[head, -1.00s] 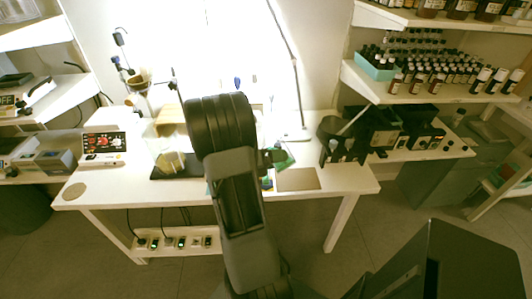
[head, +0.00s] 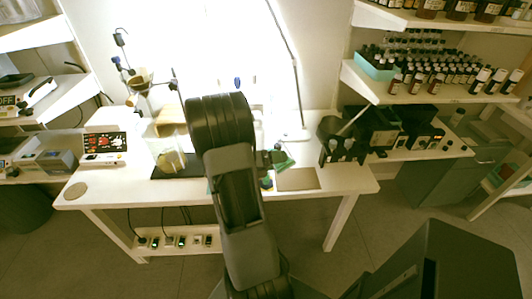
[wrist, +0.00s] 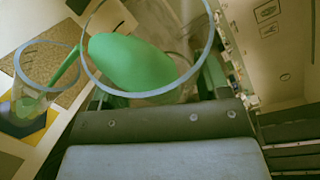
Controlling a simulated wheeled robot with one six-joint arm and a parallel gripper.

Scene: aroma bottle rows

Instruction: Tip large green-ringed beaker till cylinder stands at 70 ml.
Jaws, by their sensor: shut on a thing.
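The large beaker (wrist: 110,84) is held in my gripper (wrist: 160,118), tilted, with green liquid (wrist: 132,62) lying toward its lip. A thin green stream (wrist: 67,66) runs from the lip to the clear cylinder (wrist: 46,62) at the left of the wrist view. The cylinder stands upright over a yellow and blue base, with some green liquid (wrist: 27,106) low inside it. Its scale marks are too small to read.
A brown square pad (head: 298,179) lies bare near the front edge. A thin lamp stand (head: 297,95) rises behind.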

